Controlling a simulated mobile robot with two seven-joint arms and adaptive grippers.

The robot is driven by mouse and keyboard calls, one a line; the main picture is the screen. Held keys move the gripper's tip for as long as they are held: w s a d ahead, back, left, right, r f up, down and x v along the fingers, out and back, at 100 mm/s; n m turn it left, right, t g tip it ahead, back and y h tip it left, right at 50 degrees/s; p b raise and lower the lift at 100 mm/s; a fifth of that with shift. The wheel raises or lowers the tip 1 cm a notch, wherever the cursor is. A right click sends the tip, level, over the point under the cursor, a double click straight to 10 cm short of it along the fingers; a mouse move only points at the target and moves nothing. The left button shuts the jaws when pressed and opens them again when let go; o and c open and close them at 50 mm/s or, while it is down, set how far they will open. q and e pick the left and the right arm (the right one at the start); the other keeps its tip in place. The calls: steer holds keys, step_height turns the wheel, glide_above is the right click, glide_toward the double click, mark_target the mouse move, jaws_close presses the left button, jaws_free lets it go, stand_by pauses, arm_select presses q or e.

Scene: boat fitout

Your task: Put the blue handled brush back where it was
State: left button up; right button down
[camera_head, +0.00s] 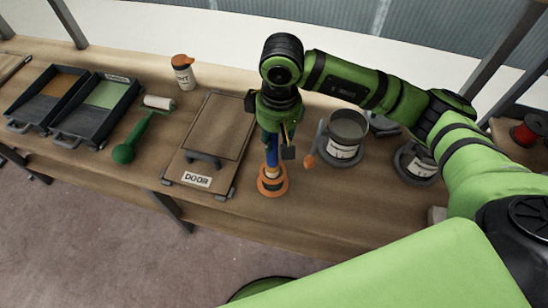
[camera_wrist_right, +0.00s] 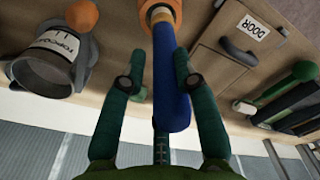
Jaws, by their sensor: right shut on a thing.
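The blue handled brush (camera_head: 271,157) is upright in the head view, in the grasp of my right gripper (camera_head: 277,140). Its blue handle (camera_wrist_right: 172,85) also shows between the green fingers in the right wrist view. The brush's lower end, with a pale band, is at an orange round holder (camera_head: 272,184) on the bench's front part. The orange of the holder also shows at the top of the wrist view (camera_wrist_right: 160,8). The bristles are hidden, and I cannot tell how far the brush sits in the holder. My left gripper is not in view.
A board marked DOOR (camera_head: 210,135) lies just left of the holder. Right of it stand a grey open can (camera_head: 345,140) with an orange-tipped tool and another can (camera_head: 414,163). A green roller (camera_head: 135,140), paint trays (camera_head: 98,108) and an orange-capped bottle (camera_head: 184,74) are farther left.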

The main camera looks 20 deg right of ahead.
mark_target(276, 158)
steer(key=shift+s+d+f, duration=0.1)
steer(key=shift+s+f, duration=0.15)
steer(key=shift+f, duration=0.65)
step_height(276, 158, down, 3)
steer(key=shift+w+f+p, duration=0.15)
steer(key=shift+f+p, duration=0.05)
steer(key=shift+p, duration=0.8)
steer(key=shift+f, duration=0.5)
steer(key=shift+f+b, duration=0.2)
steer(key=shift+b, duration=0.1)
steer(key=c, duration=0.9)
jaws_free()
steer(key=shift+r, duration=0.1)
steer(key=shift+c, duration=0.2)
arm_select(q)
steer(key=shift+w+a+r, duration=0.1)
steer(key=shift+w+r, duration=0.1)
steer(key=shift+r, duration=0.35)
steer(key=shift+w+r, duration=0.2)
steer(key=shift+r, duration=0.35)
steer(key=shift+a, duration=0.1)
